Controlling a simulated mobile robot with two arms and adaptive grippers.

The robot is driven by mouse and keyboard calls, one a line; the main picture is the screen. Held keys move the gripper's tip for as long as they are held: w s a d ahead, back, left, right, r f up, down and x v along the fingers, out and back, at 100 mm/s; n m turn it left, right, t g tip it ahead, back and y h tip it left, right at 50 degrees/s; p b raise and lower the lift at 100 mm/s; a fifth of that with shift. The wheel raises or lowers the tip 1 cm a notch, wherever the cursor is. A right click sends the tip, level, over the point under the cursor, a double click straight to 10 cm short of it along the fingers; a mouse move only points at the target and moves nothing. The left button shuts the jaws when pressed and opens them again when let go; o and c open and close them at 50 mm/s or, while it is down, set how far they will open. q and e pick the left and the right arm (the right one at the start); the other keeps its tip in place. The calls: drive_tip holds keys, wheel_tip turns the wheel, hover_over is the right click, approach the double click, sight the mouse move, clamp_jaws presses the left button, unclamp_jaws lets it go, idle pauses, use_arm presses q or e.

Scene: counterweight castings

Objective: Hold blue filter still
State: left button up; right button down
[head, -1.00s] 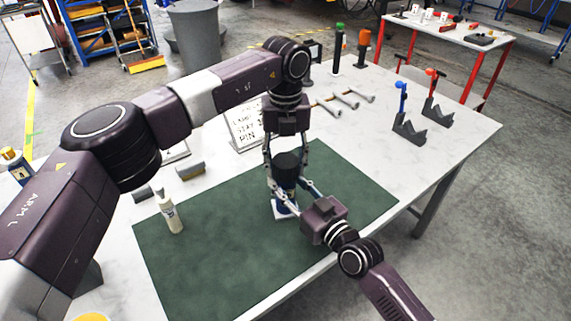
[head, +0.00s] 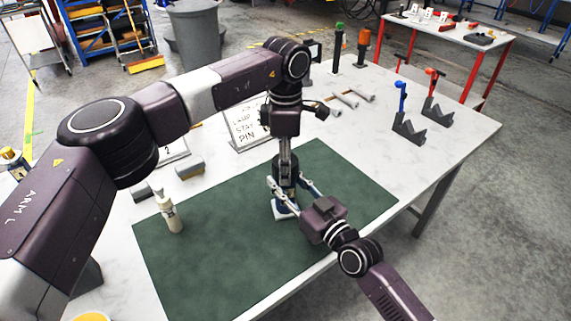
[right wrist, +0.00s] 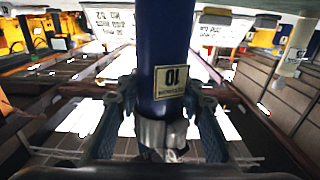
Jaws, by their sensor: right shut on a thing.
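The blue filter (head: 285,205) stands upright on a pale base on the green mat, with a dark upper part (head: 284,170). In the right wrist view the blue filter (right wrist: 168,35) is a blue cylinder with an upside-down label reading 10, above a metallic lower part. My right gripper (head: 288,187) is shut on it from the front right, one finger on each side. My left gripper (head: 286,158) points straight down over the dark top. Its fingers are seen edge-on, so their opening and any contact are hidden.
The green mat (head: 210,270) is mostly clear. Behind are a sign (head: 245,125), grey rods (head: 345,100) and dark V-shaped stands (head: 408,128). My left arm spans the table's left and back.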

use_arm(q)
drive_tip(key=o, duration=1.3)
drive_tip(key=shift+r, duration=2.25)
drive_tip(key=shift+c, duration=0.5)
drive_tip(key=n, duration=0.2)
drive_tip(key=r+n, duration=0.1)
drive_tip(key=n, duration=0.2)
drive_tip(key=shift+r+n, duration=0.3)
drive_tip(key=shift+r, duration=0.05)
drive_tip(key=n, duration=0.2)
drive_tip(key=r+n, duration=0.1)
drive_tip(key=n, duration=0.3)
drive_tip(key=shift+r+n, duration=0.3)
drive_tip(key=shift+r, duration=0.1)
